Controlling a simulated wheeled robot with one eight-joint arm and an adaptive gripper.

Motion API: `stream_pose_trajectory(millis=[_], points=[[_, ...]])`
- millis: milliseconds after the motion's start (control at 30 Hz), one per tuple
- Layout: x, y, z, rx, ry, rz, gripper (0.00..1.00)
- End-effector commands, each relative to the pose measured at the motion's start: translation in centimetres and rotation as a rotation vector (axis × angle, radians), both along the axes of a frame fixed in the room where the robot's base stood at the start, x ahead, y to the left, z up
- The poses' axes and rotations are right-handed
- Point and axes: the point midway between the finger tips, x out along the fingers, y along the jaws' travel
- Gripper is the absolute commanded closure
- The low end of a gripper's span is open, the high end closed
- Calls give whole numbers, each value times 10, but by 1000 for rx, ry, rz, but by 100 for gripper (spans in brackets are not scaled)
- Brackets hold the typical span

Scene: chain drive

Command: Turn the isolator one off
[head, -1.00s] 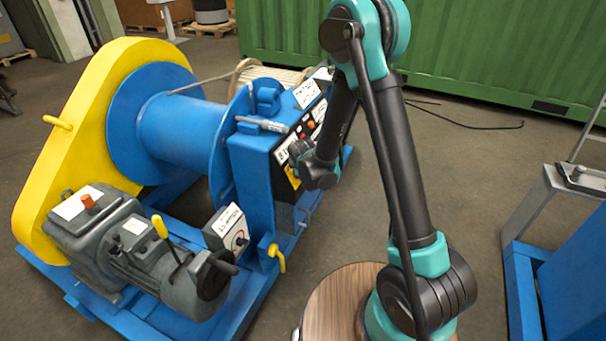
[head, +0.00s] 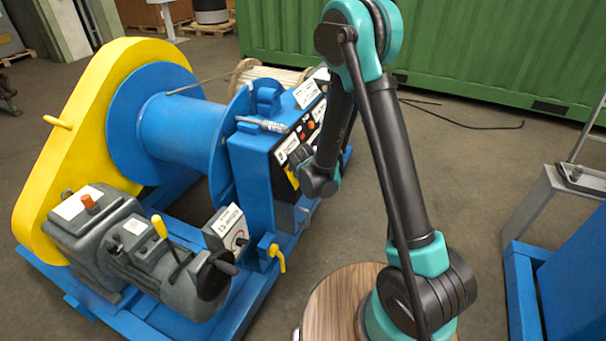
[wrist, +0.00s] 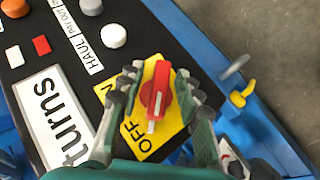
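A red rotary isolator knob (wrist: 157,90) sits on a yellow plate (wrist: 146,143) on the black control panel. The word OFF is printed on the plate at the knob's lower left; a second word above it is mostly hidden by a finger. A white mark on the knob's lower end lies beside OFF. My gripper (wrist: 160,82) is open, with one finger on each side of the knob and small gaps visible; I cannot tell whether either finger touches. In the head view my gripper (head: 316,184) is at the panel's near end, and the knob is hidden.
The panel carries an orange button (wrist: 15,56), a white button (wrist: 113,35) and a white label (wrist: 50,115). The blue winch frame (head: 255,170) holds the panel. A motor with a grey switch box (head: 226,228) stands at the left. Open floor lies to the right.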

Motion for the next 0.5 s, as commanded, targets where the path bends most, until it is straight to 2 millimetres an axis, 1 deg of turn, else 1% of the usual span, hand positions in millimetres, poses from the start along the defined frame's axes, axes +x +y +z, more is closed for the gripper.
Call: stream_pose_trajectory(millis=[333,500], points=[[-2,0,2,0,1,0,64],[-13,-1,15,1,0,1,64]])
